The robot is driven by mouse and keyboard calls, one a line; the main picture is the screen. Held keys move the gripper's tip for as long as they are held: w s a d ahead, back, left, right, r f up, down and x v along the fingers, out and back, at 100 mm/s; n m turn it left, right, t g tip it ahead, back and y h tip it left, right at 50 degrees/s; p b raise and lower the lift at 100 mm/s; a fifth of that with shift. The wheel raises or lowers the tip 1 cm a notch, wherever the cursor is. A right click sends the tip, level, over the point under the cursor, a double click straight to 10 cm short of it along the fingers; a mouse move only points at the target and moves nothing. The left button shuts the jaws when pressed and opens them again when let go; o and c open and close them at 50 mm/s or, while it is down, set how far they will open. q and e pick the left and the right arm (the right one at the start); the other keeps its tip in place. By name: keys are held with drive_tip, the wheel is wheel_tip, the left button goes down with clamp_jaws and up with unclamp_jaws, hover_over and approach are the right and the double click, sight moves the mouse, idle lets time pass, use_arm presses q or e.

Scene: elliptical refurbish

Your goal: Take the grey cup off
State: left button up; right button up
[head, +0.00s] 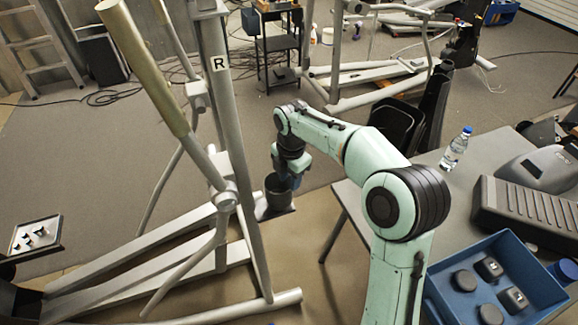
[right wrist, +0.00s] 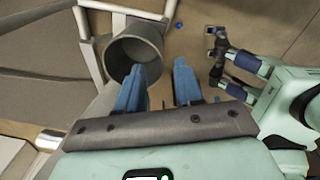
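The grey cup (head: 278,192) is a dark, open cylinder on the lower part of the grey elliptical frame, beside its upright. In the right wrist view the cup (right wrist: 128,48) shows its open mouth. My right gripper (head: 293,178) is at the cup's rim. In the right wrist view its two blue fingers (right wrist: 160,72) are apart; the left one overlaps the cup's mouth, the right one is outside the rim. I cannot tell whether the left finger is inside the cup. My left gripper (right wrist: 220,62) shows at the right of that view, fingers apart.
The elliptical's upright (head: 222,120), marked R, and its long rails (head: 130,255) stand left of the cup.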

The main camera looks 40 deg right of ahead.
sight(289, 192)
drive_tip(key=f, duration=0.7)
drive_tip(key=shift+w+f+b, duration=0.1)
drive_tip(key=shift+w+b, duration=0.15)
drive_tip(key=shift+b, duration=0.05)
clamp_jaws()
idle(1.3)
